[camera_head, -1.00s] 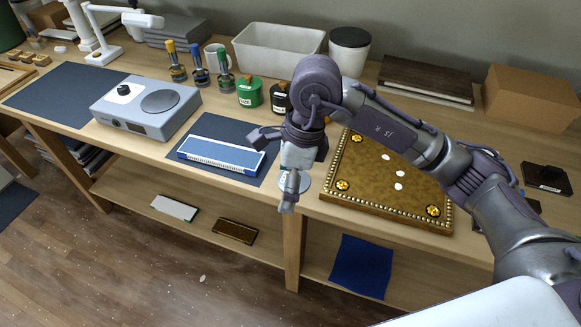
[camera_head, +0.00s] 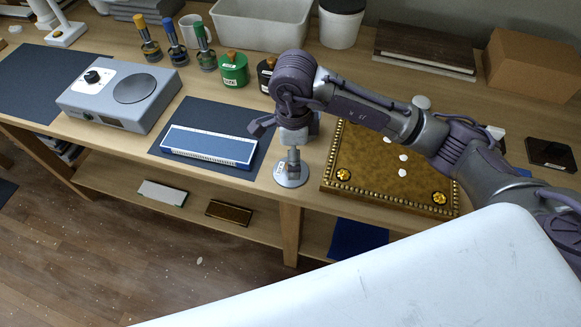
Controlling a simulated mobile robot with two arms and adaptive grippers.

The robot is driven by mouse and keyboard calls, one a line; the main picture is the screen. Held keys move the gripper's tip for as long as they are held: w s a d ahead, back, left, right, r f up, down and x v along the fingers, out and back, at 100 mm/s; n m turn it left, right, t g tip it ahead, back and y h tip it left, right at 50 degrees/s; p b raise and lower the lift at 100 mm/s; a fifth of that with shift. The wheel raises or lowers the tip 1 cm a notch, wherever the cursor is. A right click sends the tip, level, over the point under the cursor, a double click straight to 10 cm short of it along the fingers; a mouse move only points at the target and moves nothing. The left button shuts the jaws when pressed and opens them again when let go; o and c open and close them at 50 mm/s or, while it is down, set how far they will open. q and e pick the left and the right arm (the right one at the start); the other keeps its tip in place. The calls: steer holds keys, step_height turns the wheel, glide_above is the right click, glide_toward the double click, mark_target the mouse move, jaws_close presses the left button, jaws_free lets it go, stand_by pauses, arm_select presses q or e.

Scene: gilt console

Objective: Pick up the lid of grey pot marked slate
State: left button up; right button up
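A grey round piece with a small white label (camera_head: 289,178) is at the front edge of the table, by the right side of the dark mat. I take it for the grey pot with its lid; the label is too small to read. My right gripper (camera_head: 293,165) points down directly over its middle, close to or touching it. The fingers look narrow, and they and the arm hide the knob area, so I cannot tell whether they are closed on anything. My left gripper is not in view.
A green pot (camera_head: 233,70) and a black pot (camera_head: 264,76) stand behind the gripper. A blue-white block (camera_head: 209,147) lies on the dark mat (camera_head: 175,133) to the left. A gilt-studded brown board (camera_head: 385,190) is close on the right. A grey device (camera_head: 92,91) stands further left.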

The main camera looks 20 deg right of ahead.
step_height(320, 180, down, 2)
steer(key=shift+a+f+p, duration=0.1)
steer(key=shift+p, duration=0.5)
step_height(320, 180, down, 2)
steer(key=shift+w+f, duration=0.1)
steer(key=shift+f, duration=0.25)
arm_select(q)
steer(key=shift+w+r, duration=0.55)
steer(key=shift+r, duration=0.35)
arm_select(e)
steer(key=shift+f, duration=0.1)
jaws_close()
